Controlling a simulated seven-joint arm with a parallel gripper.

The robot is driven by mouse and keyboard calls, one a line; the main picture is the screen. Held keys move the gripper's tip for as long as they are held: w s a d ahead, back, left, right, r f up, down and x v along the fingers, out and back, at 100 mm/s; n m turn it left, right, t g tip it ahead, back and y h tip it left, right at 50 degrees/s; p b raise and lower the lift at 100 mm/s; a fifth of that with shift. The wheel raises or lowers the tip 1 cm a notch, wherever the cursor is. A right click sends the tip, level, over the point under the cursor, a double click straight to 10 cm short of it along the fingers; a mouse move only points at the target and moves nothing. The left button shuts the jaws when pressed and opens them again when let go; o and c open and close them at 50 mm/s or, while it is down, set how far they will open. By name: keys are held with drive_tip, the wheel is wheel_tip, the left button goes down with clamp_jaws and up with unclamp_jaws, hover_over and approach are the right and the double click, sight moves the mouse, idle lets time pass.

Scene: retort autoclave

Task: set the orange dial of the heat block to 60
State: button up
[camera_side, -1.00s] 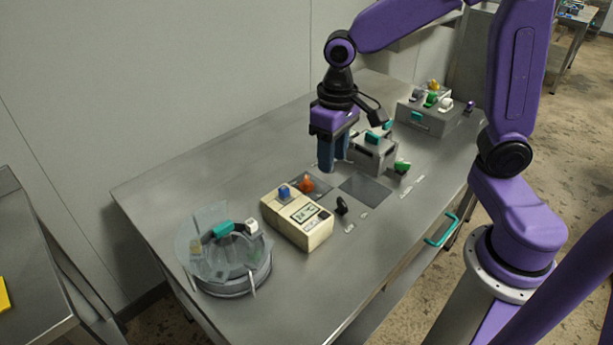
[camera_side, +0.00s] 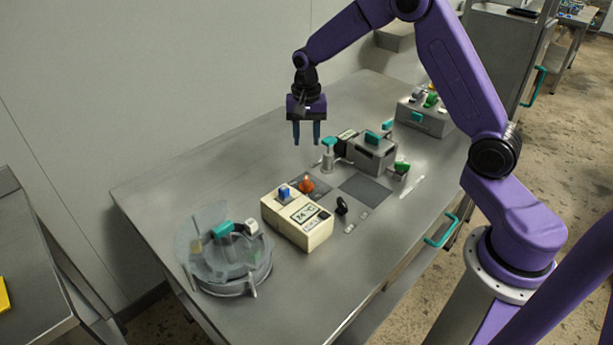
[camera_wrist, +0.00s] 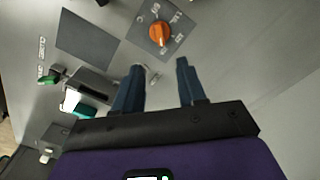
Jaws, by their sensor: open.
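The orange dial (camera_side: 307,185) sits on a dark square plate (camera_side: 322,181) on the table, behind the cream block with a display reading about 74 °C (camera_side: 305,215). In the wrist view the orange dial (camera_wrist: 158,33) stands on its plate, with small markings around it too blurred to read. My gripper (camera_side: 306,143) is open and empty, above the table and behind the dial. In the wrist view my gripper's fingers (camera_wrist: 160,75) point toward the dial, apart from it.
A blue knob (camera_side: 284,192) is on the cream block. A round glass-lidded vessel (camera_side: 225,255) stands at the front left. A grey box with a teal handle (camera_side: 373,155) stands right of the dial. A black knob (camera_side: 341,206) is nearby. The table's left back is clear.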

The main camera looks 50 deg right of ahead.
sight(306, 180)
wheel_tip(306, 180, down, 14)
drive_tip(key=shift+r, duration=0.15)
idle(0.3)
clamp_jaws()
